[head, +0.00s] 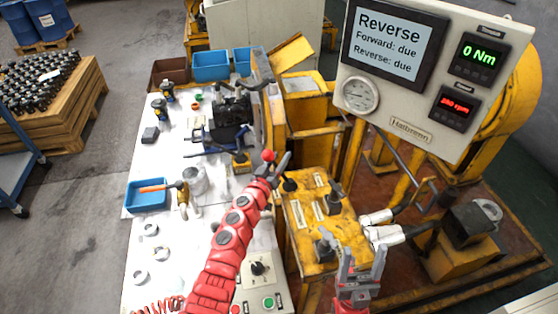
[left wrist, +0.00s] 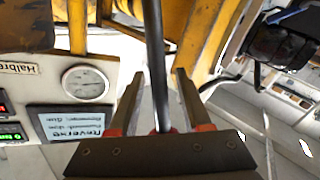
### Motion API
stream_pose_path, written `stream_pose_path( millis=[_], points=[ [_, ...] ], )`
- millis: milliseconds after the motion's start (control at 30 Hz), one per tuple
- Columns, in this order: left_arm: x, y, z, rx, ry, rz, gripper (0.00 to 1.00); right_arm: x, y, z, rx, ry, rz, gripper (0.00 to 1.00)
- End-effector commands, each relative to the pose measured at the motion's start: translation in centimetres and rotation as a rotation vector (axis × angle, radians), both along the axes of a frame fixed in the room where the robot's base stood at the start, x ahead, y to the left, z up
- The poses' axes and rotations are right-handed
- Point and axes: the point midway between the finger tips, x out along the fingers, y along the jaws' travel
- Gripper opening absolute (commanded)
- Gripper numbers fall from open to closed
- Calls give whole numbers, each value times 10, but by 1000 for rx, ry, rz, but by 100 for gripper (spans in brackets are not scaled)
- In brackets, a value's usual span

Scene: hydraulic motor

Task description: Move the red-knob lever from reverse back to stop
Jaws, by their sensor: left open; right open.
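The red knob (head: 268,156) of the lever shows in the head view at the tip of my left gripper (head: 276,164), near the yellow control console (head: 318,225). In the left wrist view, a dark lever rod (left wrist: 155,60) runs between the two spread fingers of my left gripper (left wrist: 158,76). The fingers stand apart on either side of the rod; I cannot tell whether either touches it. My right gripper (head: 362,255) is open and empty, pointing up by the console's front. The display (head: 390,42) reads Reverse, with "Forward: due" and "Reverse: due".
A black-knobbed lever (head: 289,185) stands close right of my left gripper. Other black controls (head: 334,196) rise from the console. A pressure gauge (head: 361,95) sits below the display. The white workbench (head: 215,218) at left carries a blue bin (head: 147,197), tools and rings.

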Motion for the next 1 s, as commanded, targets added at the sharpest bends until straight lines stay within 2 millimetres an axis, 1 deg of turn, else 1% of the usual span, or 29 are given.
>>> stream_pose_path(
  millis=[233, 267, 300, 367, 500, 533, 1000],
  points=[
    [1, 0, 0, 1, 0, 1, 48, 0, 0, 0, 0, 0, 0, 64],
    [1, 0, 0, 1, 0, 1, 45, 0, 0, 0, 0, 0, 0, 64],
    [1, 0, 0, 1, 0, 1, 38, 0, 0, 0, 0, 0, 0, 64],
    [1, 0, 0, 1, 0, 1, 27, 0, 0, 0, 0, 0, 0, 64],
    [1, 0, 0, 1, 0, 1, 2, 0, 0, 0, 0, 0, 0, 64],
    [1, 0, 0, 1, 0, 1, 0, 0, 0, 0, 0, 0, 0, 64],
    [1, 0, 0, 1, 0, 1, 0, 0, 0, 0, 0, 0, 0, 64]
  ],
)
